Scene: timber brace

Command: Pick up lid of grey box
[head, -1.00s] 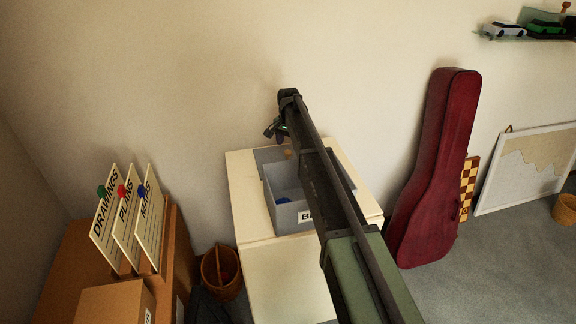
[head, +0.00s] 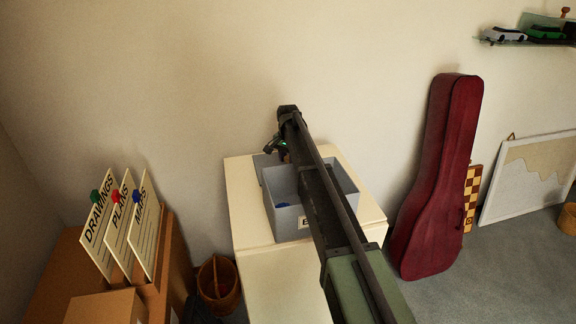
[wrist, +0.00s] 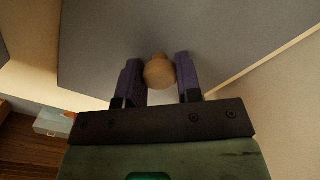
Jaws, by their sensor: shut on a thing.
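The grey box (head: 285,219) stands open on top of a cream cabinet, with a label on its front and a blue thing inside. Its flat grey lid (head: 262,160) is behind the box on the cabinet top, largely hidden by the box and my arm. In the wrist view the lid (wrist: 100,45) fills the upper middle, with a round wooden knob (wrist: 159,72). My gripper (wrist: 161,75) has its purple fingers on either side of the knob and is shut on it. In the head view the fingertips are hard to make out.
The cream cabinet (head: 245,220) stands close to the wall. Left are a brown cabinet with upright signs (head: 120,225) and a wicker basket (head: 218,285). Right are a red instrument case (head: 440,180), a checkered board (head: 471,195) and a leaning picture board (head: 525,175).

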